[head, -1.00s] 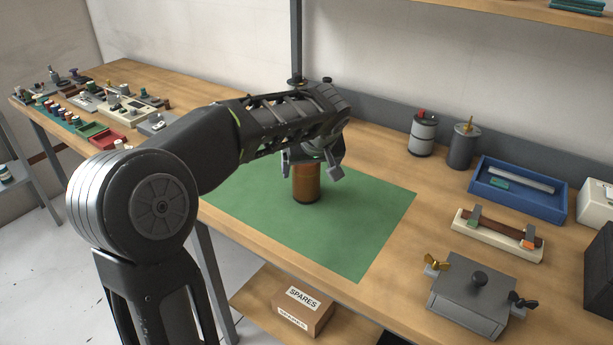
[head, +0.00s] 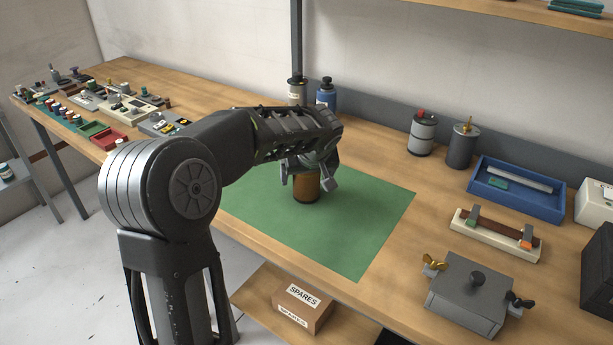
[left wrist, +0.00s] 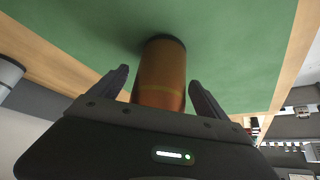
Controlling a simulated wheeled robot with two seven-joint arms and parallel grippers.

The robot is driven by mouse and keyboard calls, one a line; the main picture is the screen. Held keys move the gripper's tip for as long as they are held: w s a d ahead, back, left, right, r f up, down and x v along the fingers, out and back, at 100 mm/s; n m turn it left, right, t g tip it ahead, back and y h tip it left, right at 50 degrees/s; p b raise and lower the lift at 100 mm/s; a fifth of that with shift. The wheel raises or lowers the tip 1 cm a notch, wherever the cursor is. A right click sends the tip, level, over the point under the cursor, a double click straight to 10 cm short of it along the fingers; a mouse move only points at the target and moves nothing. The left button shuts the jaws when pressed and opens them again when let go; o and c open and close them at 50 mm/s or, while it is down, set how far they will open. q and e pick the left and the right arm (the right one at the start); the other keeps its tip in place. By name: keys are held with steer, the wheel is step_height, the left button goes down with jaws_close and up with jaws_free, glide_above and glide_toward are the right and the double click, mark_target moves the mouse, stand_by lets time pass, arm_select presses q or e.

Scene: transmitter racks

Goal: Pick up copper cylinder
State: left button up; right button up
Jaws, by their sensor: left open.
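The copper cylinder (head: 306,187) stands upright on the green mat (head: 350,225) in the head view. My left gripper (head: 312,183) is lowered over it from above, with its fingers apart. In the left wrist view the copper cylinder (left wrist: 163,75) sits between the two open fingertips (left wrist: 160,85), with a gap visible on each side. The cylinder's top is hidden by the gripper in the head view. My right gripper does not show.
Several canisters (head: 422,133) stand along the back of the bench. A blue tray (head: 520,190), a cream block with clips (head: 497,235) and a grey box (head: 470,295) are at the right. The mat around the cylinder is clear.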

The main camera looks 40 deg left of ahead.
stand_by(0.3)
arm_select(q)
jaws_close()
stand_by(0.9)
